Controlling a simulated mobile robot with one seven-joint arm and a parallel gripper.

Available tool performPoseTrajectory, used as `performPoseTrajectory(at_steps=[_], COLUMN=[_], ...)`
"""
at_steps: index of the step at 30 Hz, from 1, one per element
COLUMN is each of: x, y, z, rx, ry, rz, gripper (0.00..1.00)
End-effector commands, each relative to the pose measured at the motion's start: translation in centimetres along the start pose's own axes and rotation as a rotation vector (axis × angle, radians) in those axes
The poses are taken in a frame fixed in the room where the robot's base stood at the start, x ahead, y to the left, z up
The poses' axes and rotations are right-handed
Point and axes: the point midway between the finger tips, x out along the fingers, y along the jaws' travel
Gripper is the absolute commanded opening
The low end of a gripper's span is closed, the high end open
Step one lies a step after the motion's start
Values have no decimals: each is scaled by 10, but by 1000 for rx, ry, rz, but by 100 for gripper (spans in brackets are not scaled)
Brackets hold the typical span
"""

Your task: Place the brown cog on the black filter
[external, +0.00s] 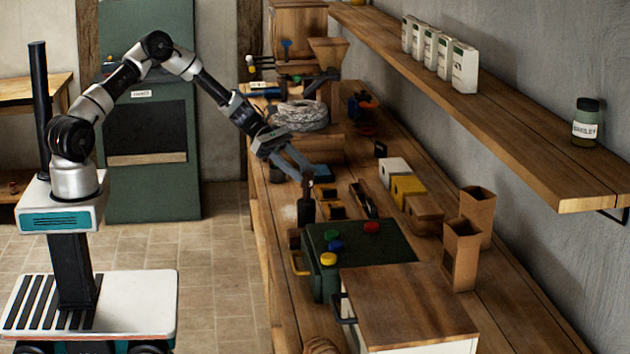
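My gripper (298,172) is over the left part of the wooden workbench, pointing down and to the right, behind the green box. Its fingers are small and partly overlap dark objects, so I cannot tell whether they are open or hold anything. A dark upright piece (306,210) shows just below the fingertips; I cannot tell whether it touches them. Small dark and yellowish-brown pieces (331,207) lie on the bench to the right of the gripper. I cannot make out for certain which pieces are the brown cog and the black filter.
A green box (385,262) with coloured knobs and a wood-topped white box (410,305) stand in front. Cardboard containers (461,255) stand to the right, near yellow and white blocks (408,187). A grinder (327,55) stands behind. A wall shelf (480,95) overhangs the right side.

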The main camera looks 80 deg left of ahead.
Motion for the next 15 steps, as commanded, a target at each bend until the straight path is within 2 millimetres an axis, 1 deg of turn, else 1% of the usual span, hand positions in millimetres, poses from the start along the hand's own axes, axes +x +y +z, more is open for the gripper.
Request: performPoseTrajectory(at_steps=[6, 9, 11, 15], x=[-1, -5, -12, -39], y=[0, 0, 1, 1], z=[1, 3, 2, 2], rx=[0, 1, 1, 1], ry=[0, 1, 2, 2], rz=[0, 1, 3, 5], gripper=[41, 41, 41, 41])
